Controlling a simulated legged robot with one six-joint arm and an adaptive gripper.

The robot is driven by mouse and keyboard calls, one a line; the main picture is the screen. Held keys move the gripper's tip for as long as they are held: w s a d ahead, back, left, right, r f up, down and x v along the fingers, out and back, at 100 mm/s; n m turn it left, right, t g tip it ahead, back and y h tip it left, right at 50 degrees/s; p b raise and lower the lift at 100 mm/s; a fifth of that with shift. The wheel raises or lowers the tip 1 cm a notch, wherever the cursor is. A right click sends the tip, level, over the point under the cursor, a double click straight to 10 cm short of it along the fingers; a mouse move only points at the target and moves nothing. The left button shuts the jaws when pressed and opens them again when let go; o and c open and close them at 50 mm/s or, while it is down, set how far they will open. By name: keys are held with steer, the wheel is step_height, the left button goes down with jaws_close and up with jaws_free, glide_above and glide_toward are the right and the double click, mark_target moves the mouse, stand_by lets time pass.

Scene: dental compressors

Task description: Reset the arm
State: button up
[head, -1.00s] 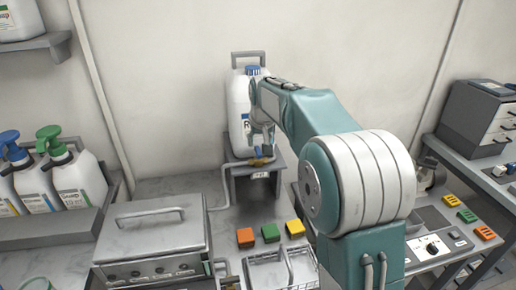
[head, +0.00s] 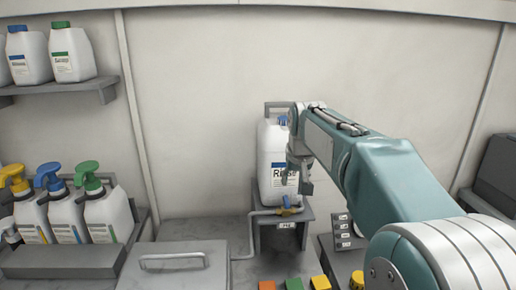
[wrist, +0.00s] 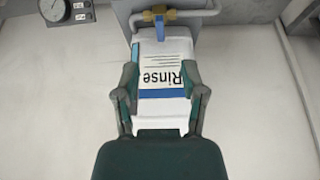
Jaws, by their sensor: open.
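My arm reaches in from the right in the head view. My gripper (head: 300,180) points down in front of the right side of a white jug labelled "Rinse" (head: 270,148). The jug stands upright on a small grey stand (head: 263,236) with a blue-handled brass tap (head: 288,207) at its front. In the wrist view my gripper (wrist: 164,80) is open, and the jug (wrist: 160,52), upside down in the picture, shows between and beyond the fingers. I see nothing held. I cannot tell the exact gap to the jug.
Pump bottles (head: 62,215) sit in a grey rack at the left, below a shelf (head: 85,90) with white jugs. A metal box with a handle (head: 177,270) stands on the counter. Orange, green and yellow blocks (head: 293,284) lie at the bottom edge. A gauge (wrist: 68,14) shows in the wrist view.

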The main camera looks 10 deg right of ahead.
steer(key=s, duration=1.6)
steer(key=s+f, duration=0.4)
steer(key=s, duration=0.3)
steer(key=s+f+t, duration=0.1)
steer(key=s+f, duration=0.3)
steer(key=s, duration=0.4)
steer(key=shift+s+d, duration=0.15)
